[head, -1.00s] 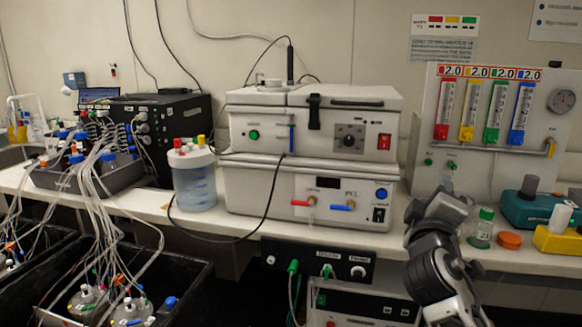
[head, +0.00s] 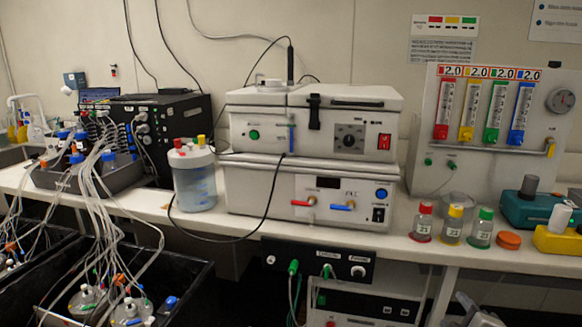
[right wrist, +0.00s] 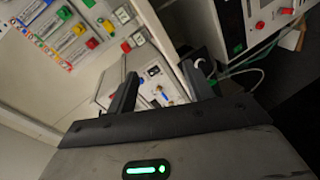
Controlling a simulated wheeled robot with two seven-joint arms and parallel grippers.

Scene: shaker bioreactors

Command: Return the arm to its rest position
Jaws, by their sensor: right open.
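Only a small grey part of my right gripper and arm (head: 472,312) shows at the bottom edge of the head view, below the bench front. In the right wrist view my right gripper (right wrist: 159,75) has its two dark fingers spread apart. Nothing is seen between them, and the bench equipment lies beyond, tilted in the picture. My left gripper is in neither view.
The white bench (head: 400,243) carries red-capped (head: 423,222), yellow-capped (head: 453,224) and green-capped (head: 482,228) bottles. An orange lid (head: 508,240) lies beside them. Stacked white machines (head: 310,195) stand mid-bench. A black tub (head: 185,305) with tubed vessels is at lower left.

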